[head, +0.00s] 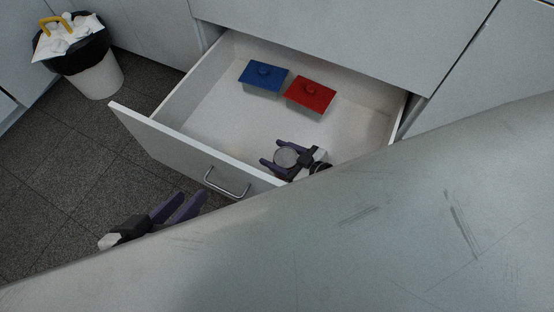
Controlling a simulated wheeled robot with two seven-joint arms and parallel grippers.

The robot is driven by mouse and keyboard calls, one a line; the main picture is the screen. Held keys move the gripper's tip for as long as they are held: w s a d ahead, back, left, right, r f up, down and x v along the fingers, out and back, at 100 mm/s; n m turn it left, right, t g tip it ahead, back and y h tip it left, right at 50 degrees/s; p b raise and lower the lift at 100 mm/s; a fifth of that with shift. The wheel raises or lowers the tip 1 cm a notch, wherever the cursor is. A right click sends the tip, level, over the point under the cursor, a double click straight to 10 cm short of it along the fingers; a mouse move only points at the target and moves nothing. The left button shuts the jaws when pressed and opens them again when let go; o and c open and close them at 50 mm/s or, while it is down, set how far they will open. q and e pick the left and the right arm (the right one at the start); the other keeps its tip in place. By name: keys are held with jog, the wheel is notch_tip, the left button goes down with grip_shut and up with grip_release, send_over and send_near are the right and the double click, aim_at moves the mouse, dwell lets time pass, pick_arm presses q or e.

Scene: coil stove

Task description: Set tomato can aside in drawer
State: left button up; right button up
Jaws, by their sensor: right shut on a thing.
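The drawer (215,125) is pulled open, with a white interior and a metal handle on its front. My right gripper (270,151) is over the front part of the drawer and shut on a can (286,157), which I take as the tomato can. Only its round grey top shows between the fingers; its label is hidden. I cannot tell whether its base touches the drawer floor. My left gripper (191,196) is outside the drawer, left of the handle, with its fingers apart and empty.
A blue lidded box or lid (264,75) and a red one (310,95) lie at the back of the drawer. The drawer's left and front floor is clear. A large grey surface (330,245) fills the foreground. A full bin (98,78) stands at upper left.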

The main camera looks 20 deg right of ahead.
notch_tip(320, 180, down, 3)
jog(key=shift+b, duration=0.9)
jog(key=shift+r, duration=0.1)
jog(key=o, duration=1.4)
jog(key=shift+f, duration=0.2)
pick_arm(q)
jog(key=shift+d+r+t+h, duration=0.4)
jog(key=shift+d+r+h, duration=0.1)
jog(key=shift+r, duration=0.3)
pick_arm(e)
jog(key=shift+s+d+r+p, duration=0.15)
jog(key=shift+s+r+p, duration=0.15)
jog(key=shift+p, duration=0.05)
pick_arm(q)
jog(key=a+f+y+p, duration=0.1)
jog(key=a+f+g+p, duration=0.1)
jog(key=f+p, duration=0.1)
jog(key=shift+s+y, duration=0.2)
jog(key=shift+y, duration=0.2)
pick_arm(e)
jog(key=v, duration=0.6)
jog(key=shift+s+d+r, duration=0.1)
jog(key=shift+s+d, duration=0.05)
jog(key=shift+s, duration=0.2)
